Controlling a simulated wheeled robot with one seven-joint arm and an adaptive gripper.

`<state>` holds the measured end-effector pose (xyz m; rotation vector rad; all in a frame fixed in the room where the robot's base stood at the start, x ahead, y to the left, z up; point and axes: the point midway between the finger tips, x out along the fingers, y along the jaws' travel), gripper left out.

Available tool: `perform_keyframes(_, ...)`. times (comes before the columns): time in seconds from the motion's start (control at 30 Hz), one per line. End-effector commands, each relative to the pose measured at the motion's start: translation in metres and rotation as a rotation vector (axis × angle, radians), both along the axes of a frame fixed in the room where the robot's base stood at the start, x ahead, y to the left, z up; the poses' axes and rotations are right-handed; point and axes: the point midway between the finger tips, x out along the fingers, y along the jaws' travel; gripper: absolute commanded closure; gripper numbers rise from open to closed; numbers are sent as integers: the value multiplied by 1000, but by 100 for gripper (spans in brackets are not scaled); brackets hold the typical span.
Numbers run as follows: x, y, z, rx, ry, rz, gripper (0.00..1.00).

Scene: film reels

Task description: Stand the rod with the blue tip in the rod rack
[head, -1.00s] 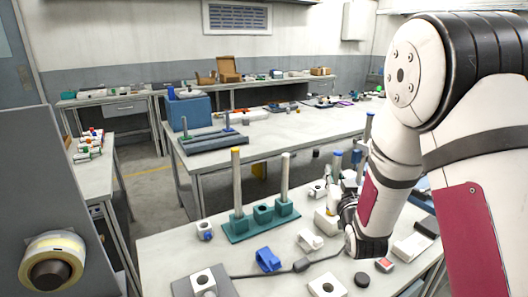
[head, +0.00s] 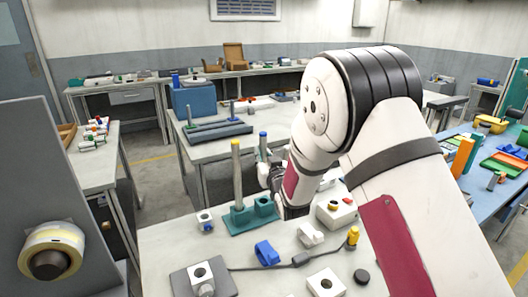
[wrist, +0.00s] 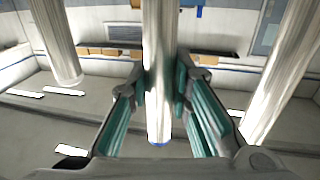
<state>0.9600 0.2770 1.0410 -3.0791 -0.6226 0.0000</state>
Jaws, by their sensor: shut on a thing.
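My gripper (head: 268,174) is shut on the rod with the blue tip (head: 263,146), which is upright. In the wrist view, which looks upside down, my gripper (wrist: 160,88) has its teal pads on either side of the metal rod (wrist: 159,45), and its blue end shows at the bottom. The teal rod rack (head: 239,225) stands on the near table. A yellow-tipped rod (head: 236,172) stands in its left socket. The held rod is at the middle socket (head: 264,204); its lower end is hidden, so I cannot tell whether it is inside. My arm hides the right socket.
In the wrist view, standing rods flank the held one on the left (wrist: 58,45) and right (wrist: 280,75). A blue clip (head: 267,253), white blocks (head: 311,235) and a white box with a red button (head: 336,211) lie near the rack. A cable crosses the table front.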

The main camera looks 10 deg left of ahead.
Motion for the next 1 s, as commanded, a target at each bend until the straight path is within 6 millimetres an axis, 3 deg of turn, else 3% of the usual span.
perform_keyframes(0.5,1,0,-58,1,2,-1,100)
perform_keyframes(1.0,0,0,-73,1,-1,-1,100)
